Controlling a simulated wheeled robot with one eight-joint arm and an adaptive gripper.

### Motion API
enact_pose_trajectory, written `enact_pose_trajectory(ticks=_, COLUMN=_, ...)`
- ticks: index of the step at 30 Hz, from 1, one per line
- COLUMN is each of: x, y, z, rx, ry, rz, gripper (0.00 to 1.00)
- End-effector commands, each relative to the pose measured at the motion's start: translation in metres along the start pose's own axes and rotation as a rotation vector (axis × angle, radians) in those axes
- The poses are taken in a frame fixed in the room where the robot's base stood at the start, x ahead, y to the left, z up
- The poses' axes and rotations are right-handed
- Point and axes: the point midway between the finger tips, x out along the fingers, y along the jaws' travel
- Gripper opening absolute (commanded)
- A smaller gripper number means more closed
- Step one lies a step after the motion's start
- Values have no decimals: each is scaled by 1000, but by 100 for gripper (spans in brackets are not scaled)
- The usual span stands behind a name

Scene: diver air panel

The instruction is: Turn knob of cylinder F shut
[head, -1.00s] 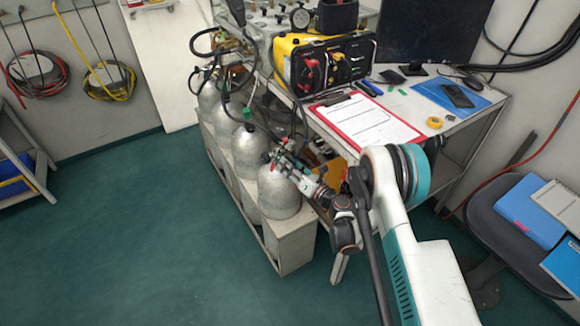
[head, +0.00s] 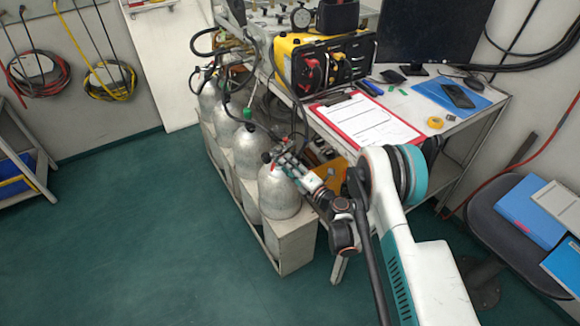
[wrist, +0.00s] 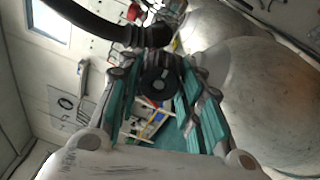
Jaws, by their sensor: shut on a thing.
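The nearest grey cylinder (head: 279,196) stands at the front end of the cylinder row in the head view; its letter cannot be read. My gripper (head: 284,157) is at the valve on its top, reaching in from the right. In the wrist view, a round black knob (wrist: 157,86) sits between the two teal-padded fingers of my gripper (wrist: 158,92). The fingers are closed on the knob from both sides. The cylinder's pale shoulder (wrist: 262,95) fills the right of the wrist view. The valve body is mostly hidden by the gripper in the head view.
Several more cylinders stand behind in the pale rack (head: 291,248); one has a green knob (head: 248,113). A black hose (wrist: 90,22) crosses close above the gripper in the wrist view. The bench with a red clipboard (head: 366,123) is to the right.

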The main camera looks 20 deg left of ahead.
Motion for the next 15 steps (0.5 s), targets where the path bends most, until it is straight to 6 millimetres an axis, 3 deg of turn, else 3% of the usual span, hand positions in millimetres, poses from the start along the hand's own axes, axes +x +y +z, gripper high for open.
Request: enact_pose_trajectory(ticks=15, x=0, y=-1, z=-1, rx=73, ry=-2, rz=-1, gripper=10)
